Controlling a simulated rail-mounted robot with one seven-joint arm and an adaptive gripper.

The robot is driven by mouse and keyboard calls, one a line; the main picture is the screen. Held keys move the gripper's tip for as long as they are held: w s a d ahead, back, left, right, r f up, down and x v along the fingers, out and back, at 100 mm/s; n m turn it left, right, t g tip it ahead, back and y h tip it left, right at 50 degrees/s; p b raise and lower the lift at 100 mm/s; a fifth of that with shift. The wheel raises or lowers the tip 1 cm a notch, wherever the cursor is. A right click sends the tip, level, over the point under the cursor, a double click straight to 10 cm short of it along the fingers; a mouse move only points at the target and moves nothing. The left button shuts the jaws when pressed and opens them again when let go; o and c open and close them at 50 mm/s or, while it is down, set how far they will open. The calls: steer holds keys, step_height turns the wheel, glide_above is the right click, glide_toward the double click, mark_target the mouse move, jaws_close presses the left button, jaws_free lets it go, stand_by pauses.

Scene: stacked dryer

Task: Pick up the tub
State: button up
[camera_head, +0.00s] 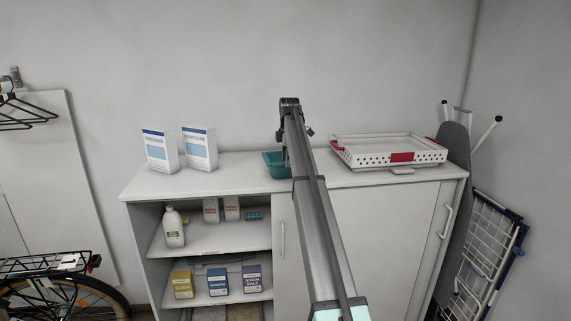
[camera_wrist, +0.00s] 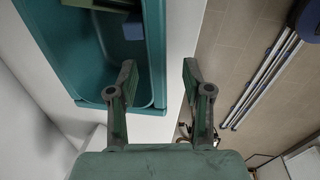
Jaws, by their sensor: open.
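The tub (camera_head: 274,167) is a teal open container on top of the white cabinet, partly hidden behind my arm in the head view. In the wrist view the tub (camera_wrist: 157,45) fills the upper left, with green and dark blue-grey things inside it. My gripper (camera_wrist: 159,70) is open and empty at the tub's near right corner. Its left finger overlaps the tub's inside and its right finger is outside, so the side wall lies between them in the picture. I cannot tell whether the fingers reach below the rim or touch it. In the head view the gripper is mostly hidden.
Two white-and-blue boxes (camera_head: 183,150) stand left on the cabinet top (camera_head: 240,170). A white perforated tray (camera_head: 388,150) with a red label lies to the right. Open shelves below hold a bottle (camera_head: 173,228) and boxes. An ironing board (camera_head: 452,200) leans at the right.

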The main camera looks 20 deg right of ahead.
steer(key=shift+w+f+p, duration=0.2)
steer(key=shift+f+p, duration=0.15)
steer(key=shift+f, duration=0.55)
steer(key=shift+w+f+p, duration=0.15)
steer(key=shift+f+p, duration=0.2)
steer(key=shift+f, duration=0.5)
jaws_close()
